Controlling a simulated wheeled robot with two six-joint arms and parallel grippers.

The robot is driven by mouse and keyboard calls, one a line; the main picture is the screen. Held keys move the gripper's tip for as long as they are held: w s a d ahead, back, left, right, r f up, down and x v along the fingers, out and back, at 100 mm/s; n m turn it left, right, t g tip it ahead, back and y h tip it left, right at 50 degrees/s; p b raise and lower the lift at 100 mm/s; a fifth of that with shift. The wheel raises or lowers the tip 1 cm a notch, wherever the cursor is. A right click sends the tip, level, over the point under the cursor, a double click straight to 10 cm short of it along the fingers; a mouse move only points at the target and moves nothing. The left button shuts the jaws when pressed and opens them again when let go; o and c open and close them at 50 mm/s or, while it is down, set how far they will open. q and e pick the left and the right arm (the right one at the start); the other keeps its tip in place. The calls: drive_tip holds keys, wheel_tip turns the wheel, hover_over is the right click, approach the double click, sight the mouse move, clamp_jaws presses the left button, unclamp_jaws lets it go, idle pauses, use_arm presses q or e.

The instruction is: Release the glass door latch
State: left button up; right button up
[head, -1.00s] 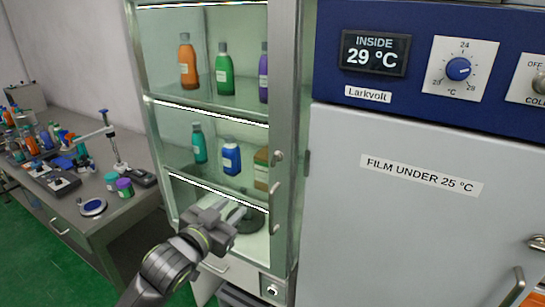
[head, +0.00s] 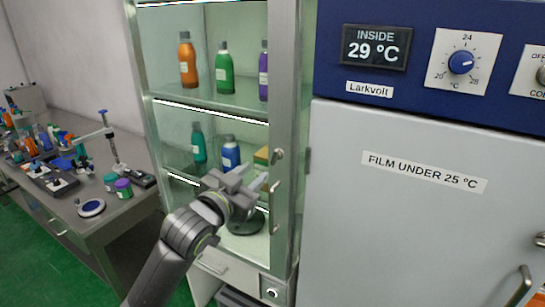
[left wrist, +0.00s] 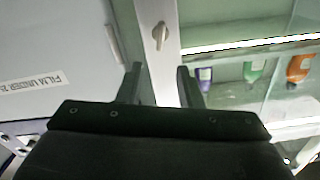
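The glass door latch (head: 277,156) is a small metal turn-piece on the metal frame at the right edge of the glass cabinet door (head: 225,80), which looks closed. My left gripper (head: 257,181) is in front of the door, just below and left of the latch in the head view. In the left wrist view the latch (left wrist: 160,35) lies ahead of my left gripper (left wrist: 159,74), roughly in line with the gap between the fingers. The fingers are apart with nothing between them, and they do not touch the latch. My right gripper is not in view.
A vertical door handle (head: 274,207) is below the latch. Bottles stand on the shelves behind the glass. A white cabinet (head: 400,225) with a blue control panel (head: 415,95) stands close on the right. A cluttered bench (head: 118,225) is at the left.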

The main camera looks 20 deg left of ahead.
sight(274, 155)
use_arm(q)
drive_tip(key=w, duration=0.3)
drive_tip(key=w+p, duration=0.1)
drive_tip(key=w, duration=0.2)
drive_tip(key=w+d+p, duration=0.1)
drive_tip(key=w, duration=0.2)
drive_tip(key=shift+w, duration=0.3)
drive_tip(key=shift+c, duration=0.4)
